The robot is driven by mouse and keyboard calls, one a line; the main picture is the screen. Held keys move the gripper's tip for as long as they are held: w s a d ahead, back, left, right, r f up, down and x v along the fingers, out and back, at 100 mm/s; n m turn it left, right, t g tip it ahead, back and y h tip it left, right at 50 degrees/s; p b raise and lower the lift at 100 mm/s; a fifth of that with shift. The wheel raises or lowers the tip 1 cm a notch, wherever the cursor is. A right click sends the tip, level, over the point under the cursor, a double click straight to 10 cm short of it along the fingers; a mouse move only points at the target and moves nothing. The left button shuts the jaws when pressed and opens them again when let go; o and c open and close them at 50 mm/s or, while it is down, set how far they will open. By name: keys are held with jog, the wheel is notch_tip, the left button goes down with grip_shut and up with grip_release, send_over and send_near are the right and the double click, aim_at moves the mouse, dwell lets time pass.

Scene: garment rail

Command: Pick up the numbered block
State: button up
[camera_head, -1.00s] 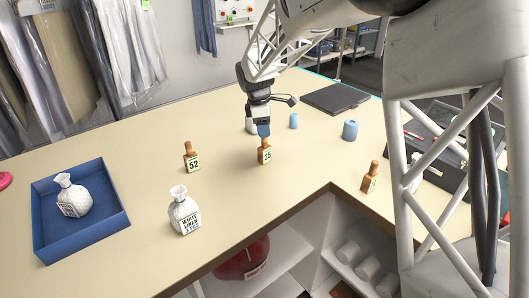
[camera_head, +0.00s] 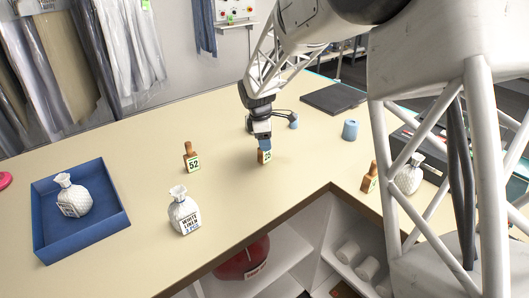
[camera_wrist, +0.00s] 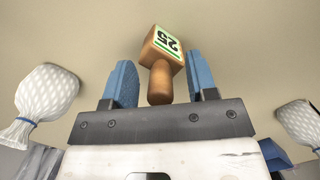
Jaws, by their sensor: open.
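A brown wooden block with a knob-like handle and a label reading 25 (camera_head: 264,158) stands on the table below my gripper (camera_head: 264,147). In the wrist view its handle (camera_wrist: 160,84) lies between my two blue fingers (camera_wrist: 160,72), with a gap on each side. The gripper is open. In the head view the fingers hide the handle. A similar block labelled 52 (camera_head: 193,162) stands to the left. Another such block (camera_head: 369,180) stands at the table edge to the right, its number hard to read.
A blue tray (camera_head: 42,240) holding a white bag (camera_head: 73,199) is at left. A bag labelled white linen (camera_head: 184,214) stands front-centre, another bag (camera_head: 410,176) at right. Blue cylinders (camera_head: 351,130) and a dark pad (camera_head: 333,98) lie behind. The tabletop between is clear.

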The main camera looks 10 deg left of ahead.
jog(key=shift+c, duration=0.5)
grip_shut()
jog(key=shift+r, duration=0.2)
jog(key=shift+r, duration=0.55)
notch_tip(320, 180, up, 2)
jog(key=shift+r, duration=0.1)
jog(key=s+d, duration=0.2)
jog(key=s, duration=0.5)
jog(key=s+d+r, duration=0.1)
jog(key=s+d, duration=0.2)
jog(key=s, duration=0.5)
jog(key=shift+r, duration=0.2)
jog(key=shift+d, duration=0.1)
